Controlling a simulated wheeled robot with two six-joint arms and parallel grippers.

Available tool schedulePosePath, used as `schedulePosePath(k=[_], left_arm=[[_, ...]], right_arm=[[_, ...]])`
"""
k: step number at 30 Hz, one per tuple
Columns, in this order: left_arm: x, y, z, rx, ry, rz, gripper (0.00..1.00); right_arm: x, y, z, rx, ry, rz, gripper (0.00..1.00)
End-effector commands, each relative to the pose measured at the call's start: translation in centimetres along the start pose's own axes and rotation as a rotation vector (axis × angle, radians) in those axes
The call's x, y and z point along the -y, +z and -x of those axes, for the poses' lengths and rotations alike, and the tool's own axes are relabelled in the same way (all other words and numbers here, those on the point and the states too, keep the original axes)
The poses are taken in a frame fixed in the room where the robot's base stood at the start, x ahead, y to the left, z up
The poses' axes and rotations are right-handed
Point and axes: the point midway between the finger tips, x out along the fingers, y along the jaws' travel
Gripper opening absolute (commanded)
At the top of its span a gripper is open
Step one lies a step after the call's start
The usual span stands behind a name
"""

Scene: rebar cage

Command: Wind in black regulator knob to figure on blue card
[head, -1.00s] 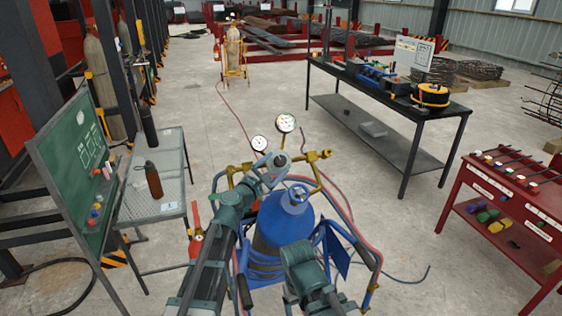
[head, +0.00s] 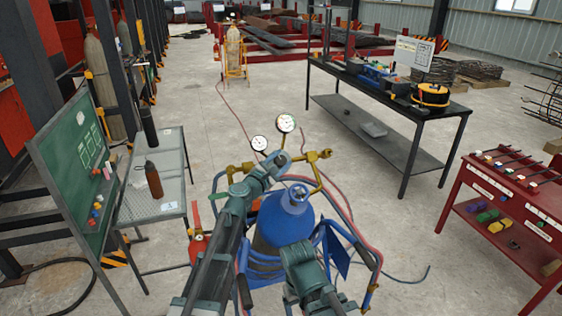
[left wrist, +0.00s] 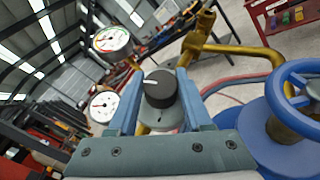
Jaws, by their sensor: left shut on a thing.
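The black regulator knob (left wrist: 159,88) has a white pointer line and sits between the two blue fingers of my left gripper (left wrist: 159,95) in the left wrist view. The gripper is shut on the knob's sides. In the head view my left gripper (head: 278,160) reaches the brass regulator above the blue gas cylinder (head: 283,222) and hides the knob. Two round white gauges show, a left gauge (head: 259,143) and a right gauge (head: 286,123); their figures are too small to read. I cannot make out the blue card. My right arm shows, but its gripper does not.
A blue handwheel (left wrist: 306,88) sits close to the right of the gripper. Brass pipes (head: 322,172) and red and blue hoses surround the regulator. A green board (head: 82,160) and mesh bench (head: 128,205) stand left. A black bench (head: 388,92) and red table (head: 520,200) stand right.

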Motion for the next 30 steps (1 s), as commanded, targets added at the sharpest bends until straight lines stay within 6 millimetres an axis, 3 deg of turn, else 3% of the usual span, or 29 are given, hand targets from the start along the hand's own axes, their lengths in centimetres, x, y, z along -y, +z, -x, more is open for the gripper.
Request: schedulePosePath(k=[1, 4, 21, 22, 26, 30], left_arm=[[0.1, 0.0, 0.0, 0.001, -0.001, 0.000, 0.16], [0.1, 0.0, 0.0, 0.001, -0.001, 0.000, 0.00], [0.1, 0.0, 0.0, -0.003, -0.069, -0.039, 0.00], [0.1, 0.0, 0.0, -0.003, -0.069, -0.039, 0.53], [0.1, 0.0, 0.0, -0.003, -0.068, -0.039, 0.77], [0.1, 0.0, 0.0, -0.003, -0.068, -0.040, 0.79]], right_arm=[[0.0, 0.0, 0.0, 0.000, 0.000, 0.000, 0.81], [0.0, 0.0, 0.0, 0.000, 0.000, 0.000, 0.81], [-0.1, 0.1, 1.0, 0.000, 0.000, 0.000, 0.81], [-0.1, 0.1, 1.0, 0.000, 0.000, 0.000, 0.81], [-0.1, 0.1, 1.0, 0.000, 0.000, 0.000, 0.81], [-0.1, 0.1, 1.0, 0.000, 0.000, 0.000, 0.81]])
